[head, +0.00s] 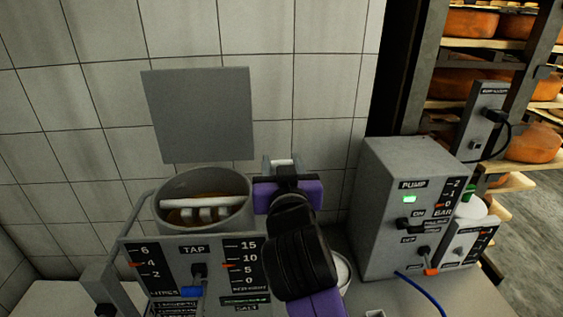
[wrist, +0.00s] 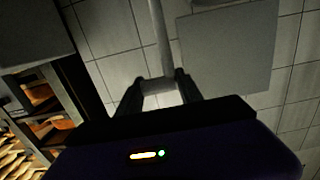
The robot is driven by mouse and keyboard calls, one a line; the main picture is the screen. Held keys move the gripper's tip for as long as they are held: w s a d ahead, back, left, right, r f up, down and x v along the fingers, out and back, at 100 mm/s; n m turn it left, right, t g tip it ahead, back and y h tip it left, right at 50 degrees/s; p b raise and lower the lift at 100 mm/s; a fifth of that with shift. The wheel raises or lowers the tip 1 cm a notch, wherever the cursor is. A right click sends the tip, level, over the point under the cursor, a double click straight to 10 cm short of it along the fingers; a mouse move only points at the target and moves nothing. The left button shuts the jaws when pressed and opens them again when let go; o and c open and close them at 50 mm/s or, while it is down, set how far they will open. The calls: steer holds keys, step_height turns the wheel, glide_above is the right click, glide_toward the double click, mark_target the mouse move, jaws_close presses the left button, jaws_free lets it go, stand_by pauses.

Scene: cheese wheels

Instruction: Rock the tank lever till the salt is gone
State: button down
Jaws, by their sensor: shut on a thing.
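The tank (head: 205,177) is a grey round vessel at the left of the head view, with brownish liquid and a white bladed paddle (head: 203,202) in it. My gripper (head: 283,172) is at the tank's right side, shut on the lever's grip (head: 281,160). The wrist view shows my two dark fingers on either side of the lever's crossbar (wrist: 158,86), with a pale rod rising from it. The tank's front panel has a litres scale (head: 153,265) with its orange mark near 4, and a 15-to-0 scale (head: 246,265) above a SALT label. I cannot make out any salt in the liquid.
A grey pump box (head: 372,230) with a green light stands to the right on the bench. A blue hose (head: 420,288) runs from it. A flat grey panel (head: 200,115) is behind the tank. Shelves of orange cheese wheels (head: 475,85) are at far right.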

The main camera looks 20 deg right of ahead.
steer(key=shift+w+d+r+g+p, duration=0.4)
steer(key=shift+r+p, duration=0.1)
steer(key=shift+r, duration=0.05)
steer(key=w+d+f+g+p, duration=0.1)
steer(key=w+d+p, duration=0.1)
steer(key=w, duration=0.7)
steer(key=shift+w+d+f+y+p, duration=0.3)
steer(key=shift+d+p, duration=0.05)
steer(key=shift+d, duration=0.4)
steer(key=c, duration=0.8)
jaws_free()
steer(key=shift+c, duration=0.2)
steer(key=shift+a, duration=0.15)
